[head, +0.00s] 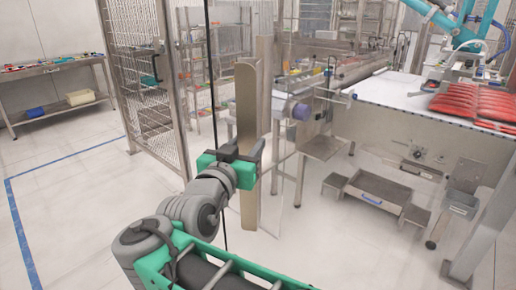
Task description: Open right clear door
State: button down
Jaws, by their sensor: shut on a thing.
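The clear door (222,215) is a see-through panel in the middle of the head view, with a thin dark upright edge line. A tall beige upright handle strip (246,95) stands at it. My gripper (243,150), with a green body and dark fingers, is at the strip's middle height and shut on it. The fingertips partly hide the strip there. The panel is hard to make out, so I cannot tell how far the door stands open.
A mesh fence panel (130,60) stands to the left. At the right are a white work surface (400,95) with red packs (475,103) and a teal robot arm (440,20). A bench (60,70) stands far left. Open floor lies at the left front.

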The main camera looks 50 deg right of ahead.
jog(key=shift+s+a, duration=0.15)
jog(key=shift+s, duration=0.05)
jog(key=shift+r, duration=0.1)
jog(key=c, duration=0.8)
grip_release()
